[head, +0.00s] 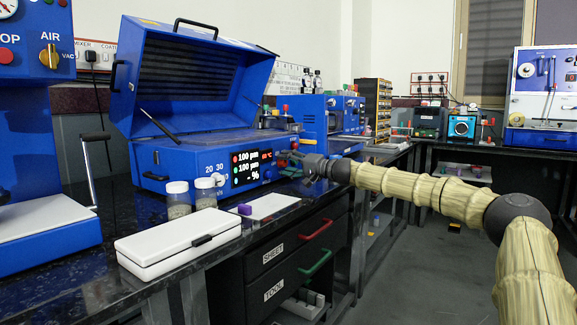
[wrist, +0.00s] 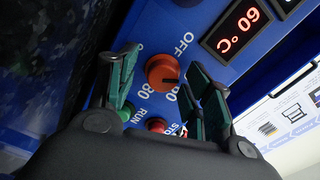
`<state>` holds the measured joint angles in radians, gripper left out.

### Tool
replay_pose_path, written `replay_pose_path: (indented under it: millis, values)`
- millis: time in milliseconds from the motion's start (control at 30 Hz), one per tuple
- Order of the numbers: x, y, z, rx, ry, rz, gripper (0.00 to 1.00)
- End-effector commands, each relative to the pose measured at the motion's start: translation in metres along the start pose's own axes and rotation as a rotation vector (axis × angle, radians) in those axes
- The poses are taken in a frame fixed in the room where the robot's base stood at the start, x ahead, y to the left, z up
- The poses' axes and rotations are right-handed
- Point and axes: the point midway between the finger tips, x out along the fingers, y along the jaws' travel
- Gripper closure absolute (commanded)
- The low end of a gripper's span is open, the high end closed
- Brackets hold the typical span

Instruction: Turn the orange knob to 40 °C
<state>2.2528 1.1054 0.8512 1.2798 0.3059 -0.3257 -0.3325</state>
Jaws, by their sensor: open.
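The orange knob (wrist: 161,71) sits on the blue front panel in the wrist view. Its dark pointer mark faces the lower right, towards numbers partly covered by a finger. "OFF" is printed above it. A red display (wrist: 238,25) beside it reads 60 °C. My gripper (wrist: 164,62) is open, one finger on each side of the knob; I cannot tell whether they touch it. In the head view my gripper (head: 298,158) is at the right end of the blue coating machine's (head: 206,156) front, and the knob is hidden there.
Green (wrist: 126,111) and red (wrist: 157,125) buttons lie just below the knob, close to the fingers. Two jars (head: 179,199), a white case (head: 180,240) and a white sheet (head: 268,207) are on the dark bench. The machine's lid (head: 190,75) stands open.

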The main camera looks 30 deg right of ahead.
Motion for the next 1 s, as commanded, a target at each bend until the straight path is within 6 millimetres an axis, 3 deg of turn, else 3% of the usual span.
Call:
replay_pose_path:
  millis: [267, 1000]
  values:
    - [-0.010, -0.002, -0.002, 0.000, 0.002, -0.002, 0.50]
    - [-0.086, -0.001, -0.002, 0.001, 0.002, -0.002, 0.50]
